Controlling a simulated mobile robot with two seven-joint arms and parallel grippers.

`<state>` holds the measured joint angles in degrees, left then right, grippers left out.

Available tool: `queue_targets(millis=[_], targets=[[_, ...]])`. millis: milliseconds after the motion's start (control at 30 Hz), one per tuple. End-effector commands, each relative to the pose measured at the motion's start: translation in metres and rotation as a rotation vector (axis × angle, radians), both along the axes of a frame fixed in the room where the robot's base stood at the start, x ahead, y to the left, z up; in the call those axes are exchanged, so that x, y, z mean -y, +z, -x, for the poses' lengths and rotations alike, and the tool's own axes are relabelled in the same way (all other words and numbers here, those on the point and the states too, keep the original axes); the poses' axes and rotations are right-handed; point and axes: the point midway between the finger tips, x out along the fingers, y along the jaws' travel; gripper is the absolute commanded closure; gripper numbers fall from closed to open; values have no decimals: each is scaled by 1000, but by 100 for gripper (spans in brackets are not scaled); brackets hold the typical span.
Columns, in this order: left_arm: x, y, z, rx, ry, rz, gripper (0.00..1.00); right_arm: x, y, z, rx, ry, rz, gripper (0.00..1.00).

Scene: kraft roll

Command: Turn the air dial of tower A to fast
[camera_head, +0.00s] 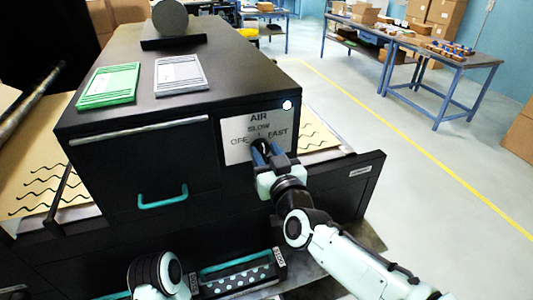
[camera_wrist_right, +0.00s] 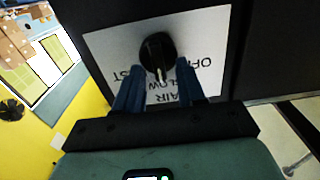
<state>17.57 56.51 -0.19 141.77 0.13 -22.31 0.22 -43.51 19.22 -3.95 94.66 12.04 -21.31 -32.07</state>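The black cabinet, tower A (camera_head: 240,85), has a white AIR panel (camera_head: 232,153) marked OFF, SLOW and FAST. My right gripper (camera_head: 262,152) is at the panel and largely hides the dial in the head view. In the right wrist view the black round dial (camera_wrist_right: 157,50) shows between the blue fingers of my right gripper (camera_wrist_right: 160,70). The fingers are apart, one on each side of the dial's lower edge; contact is not clear. The dial's pale pointer is toward the SLOW word. My left wrist shows at the bottom of the head view; its gripper is out of frame.
A green pad (camera_head: 108,85) and a grey pad (camera_head: 180,75) lie on the cabinet top, with a dark roll (camera_head: 170,18) behind. A teal drawer handle (camera_head: 163,197) sticks out of the front.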

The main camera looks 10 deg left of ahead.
Motion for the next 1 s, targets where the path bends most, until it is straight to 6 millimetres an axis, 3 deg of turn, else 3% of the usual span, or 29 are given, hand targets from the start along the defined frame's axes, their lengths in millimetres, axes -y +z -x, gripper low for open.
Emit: queue_targets(millis=[233,267,367,733,1000], targets=[[0,0,0,-1,0,0,57,-1,0,-1,0,0,0,61],[0,0,0,-1,0,0,57,-1,0,-1,0,0,0,67],[0,0,0,-1,0,0,57,0,0,-1,0,0,0,100],[0,-2,0,1,0,0,57,0,-1,-1,-14,-1,-21,100],[0,-8,-2,10,2,-2,57,2,-1,-2,-93,-2,-141,100]])
